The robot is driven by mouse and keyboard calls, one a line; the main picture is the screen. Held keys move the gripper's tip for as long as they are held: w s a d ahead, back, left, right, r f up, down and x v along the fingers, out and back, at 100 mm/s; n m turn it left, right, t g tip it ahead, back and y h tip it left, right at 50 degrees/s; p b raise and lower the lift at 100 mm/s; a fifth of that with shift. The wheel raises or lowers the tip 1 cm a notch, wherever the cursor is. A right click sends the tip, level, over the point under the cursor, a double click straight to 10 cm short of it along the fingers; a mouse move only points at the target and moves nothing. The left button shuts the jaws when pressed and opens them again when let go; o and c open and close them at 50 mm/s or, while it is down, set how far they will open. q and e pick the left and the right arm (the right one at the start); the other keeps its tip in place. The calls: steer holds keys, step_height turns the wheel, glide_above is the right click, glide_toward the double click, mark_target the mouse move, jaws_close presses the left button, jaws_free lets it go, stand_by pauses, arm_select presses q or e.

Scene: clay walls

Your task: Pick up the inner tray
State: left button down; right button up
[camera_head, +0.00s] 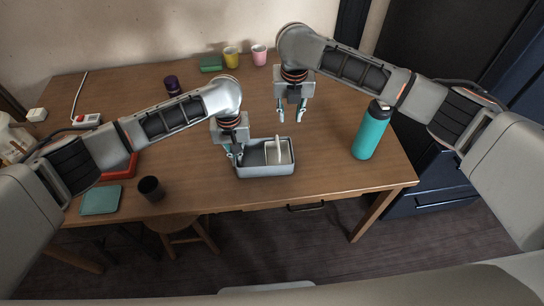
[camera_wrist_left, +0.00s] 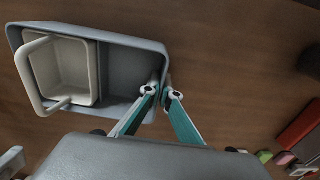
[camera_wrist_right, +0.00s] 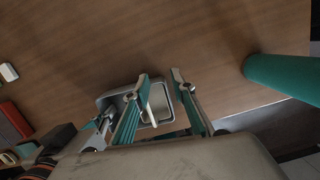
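The inner tray (camera_head: 286,152) is a small cream bin with a raised handle, sitting in the right part of a grey outer box (camera_head: 266,171) on the table. In the left wrist view the inner tray (camera_wrist_left: 62,70) fills one end of the box (camera_wrist_left: 120,42); the other end is empty. My left gripper (camera_head: 236,158) is at the box's left wall; in the left wrist view its fingertips (camera_wrist_left: 160,93) are close together, one on each side of that wall. My right gripper (camera_head: 290,117) is open and empty, above the table behind the box; the right wrist view shows its spread fingertips (camera_wrist_right: 160,82).
A teal bottle (camera_head: 371,134) stands right of the box. A dark cup (camera_head: 151,188), a green pad (camera_head: 101,200) and a red tray (camera_head: 122,168) are to the left. Yellow (camera_head: 231,57) and pink (camera_head: 259,54) cups stand at the back. The table between box and bottle is clear.

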steer(key=w+a+r+m+t+y, duration=0.1)
steer(key=w+a+m+t+y, duration=0.2)
steer(key=a+m+t+y, duration=0.85)
steer(key=s+d+r+m+t+y, duration=0.1)
steer(key=s+r+m+t, duration=0.1)
steer(key=r, duration=0.6)
steer(key=s+d+r+m+t+y, duration=0.1)
steer(key=r+m+t+y, duration=0.1)
steer(key=r, duration=0.6)
steer(key=m+h, duration=1.4)
steer(key=m, duration=0.8)
glide_toward(278, 145)
steer(key=shift+s+f+t, duration=0.1)
steer(key=shift+s+t, duration=0.15)
steer(key=shift+s, duration=0.45)
steer(key=shift+d+f, duration=0.1)
steer(key=shift+f, duration=0.15)
steer(key=w, duration=1.1)
steer(key=shift+w, duration=0.25)
jaws_close()
